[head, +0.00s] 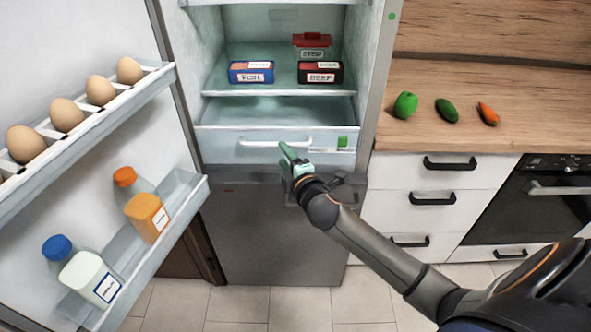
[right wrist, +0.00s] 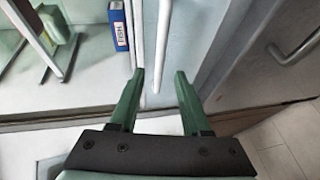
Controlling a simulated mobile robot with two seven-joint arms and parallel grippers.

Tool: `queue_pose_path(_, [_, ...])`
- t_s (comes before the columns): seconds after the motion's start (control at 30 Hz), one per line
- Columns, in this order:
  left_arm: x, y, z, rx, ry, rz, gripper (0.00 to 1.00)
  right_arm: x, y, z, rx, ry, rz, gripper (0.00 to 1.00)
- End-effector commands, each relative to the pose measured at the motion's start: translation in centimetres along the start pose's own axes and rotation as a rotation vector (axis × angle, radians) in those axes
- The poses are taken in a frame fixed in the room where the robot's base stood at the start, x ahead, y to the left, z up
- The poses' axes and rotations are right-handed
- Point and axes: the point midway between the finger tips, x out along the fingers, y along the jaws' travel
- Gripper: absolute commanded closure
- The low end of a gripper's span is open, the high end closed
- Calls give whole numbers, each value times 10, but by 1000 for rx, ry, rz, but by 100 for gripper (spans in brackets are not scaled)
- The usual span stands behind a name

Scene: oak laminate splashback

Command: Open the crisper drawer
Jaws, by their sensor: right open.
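The crisper drawer (head: 225,146) is a pale, translucent drawer at the bottom of the open fridge, and it looks closed. Its white bar handle (head: 262,143) runs across the front; a green tag sits at the front's right. My left gripper is not in view.
The fridge door (head: 190,185) stands open at left, holding eggs and bottles. Boxes (head: 251,72) and a red-lidded container (head: 312,46) sit on the shelf above. A grey lower door (head: 265,235) is below. The counter (head: 450,135) at right holds vegetables.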

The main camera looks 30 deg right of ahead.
Motion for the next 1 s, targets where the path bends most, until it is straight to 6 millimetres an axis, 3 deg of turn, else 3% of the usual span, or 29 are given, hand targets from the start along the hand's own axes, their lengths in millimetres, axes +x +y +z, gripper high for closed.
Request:
queue_pose_path(0.2, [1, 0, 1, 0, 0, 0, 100, -42, -1, 0, -1, 1, -1, 53])
queue_pose_path(0.4, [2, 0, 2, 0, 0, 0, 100, -67, -1, 0, 0, 0, 0, 53])
queue_pose_path(1.0, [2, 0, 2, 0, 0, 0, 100, -75, 0, 0, -1, -1, 1, 53])
